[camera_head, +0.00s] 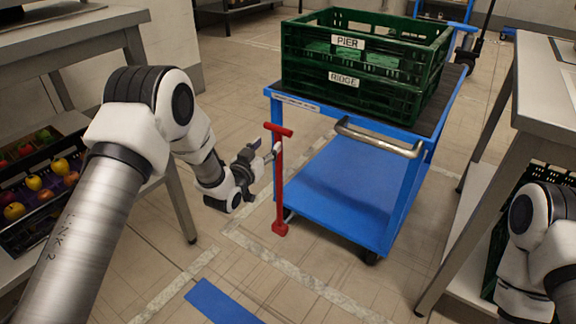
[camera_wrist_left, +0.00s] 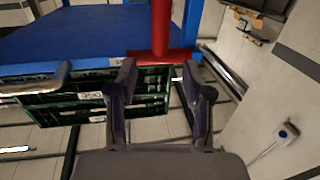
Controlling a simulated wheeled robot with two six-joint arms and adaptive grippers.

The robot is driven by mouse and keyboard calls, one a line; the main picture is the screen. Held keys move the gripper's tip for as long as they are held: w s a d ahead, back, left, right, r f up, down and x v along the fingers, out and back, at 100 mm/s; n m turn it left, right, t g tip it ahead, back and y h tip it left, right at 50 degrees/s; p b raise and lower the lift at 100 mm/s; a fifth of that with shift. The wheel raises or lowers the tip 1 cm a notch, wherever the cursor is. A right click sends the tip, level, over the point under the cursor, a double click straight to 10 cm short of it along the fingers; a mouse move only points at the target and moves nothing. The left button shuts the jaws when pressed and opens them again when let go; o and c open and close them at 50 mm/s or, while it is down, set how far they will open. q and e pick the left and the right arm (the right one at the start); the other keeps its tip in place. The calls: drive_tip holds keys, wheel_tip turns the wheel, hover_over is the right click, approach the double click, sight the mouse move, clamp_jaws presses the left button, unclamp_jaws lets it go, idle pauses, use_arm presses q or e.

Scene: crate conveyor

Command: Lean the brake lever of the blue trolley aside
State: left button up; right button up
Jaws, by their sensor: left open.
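The blue trolley (camera_head: 345,190) stands in the middle of the head view. Its red brake lever (camera_head: 279,185) is a T-shaped bar, standing about upright at the trolley's near left corner. My left gripper (camera_head: 264,158) is open just left of the lever's upper shaft, below the crossbar. In the left wrist view the lever (camera_wrist_left: 161,30) and its crossbar show just beyond the open fingertips of the left gripper (camera_wrist_left: 160,82). I cannot tell whether a finger touches the lever. My right arm shows at the right edge; its gripper is out of view.
Green crates (camera_head: 355,95) marked PIER and RIDGE are stacked on the trolley's top. A metal push handle (camera_head: 378,139) juts from its near side. A fruit crate (camera_head: 40,205) sits on the left bench's shelf. A grey table (camera_head: 545,100) stands close on the right.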

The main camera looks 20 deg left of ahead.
sight(276, 141)
use_arm(q)
drive_tip(key=w+b, duration=0.1)
drive_tip(key=w, duration=0.1)
drive_tip(key=w+f+b, duration=0.1)
drive_tip(key=w+b, duration=0.1)
drive_tip(key=w+d+b, duration=0.1)
drive_tip(key=w+b, duration=0.1)
drive_tip(key=w, duration=0.1)
drive_tip(key=shift+w+d+f, duration=0.1)
drive_tip(key=shift+f, duration=0.3)
drive_tip(key=shift+w, duration=0.25)
drive_tip(key=shift+r, duration=0.15)
use_arm(e)
wheel_tip(276, 141, down, 7)
drive_tip(key=shift+d+f, duration=0.15)
use_arm(q)
clamp_jaws()
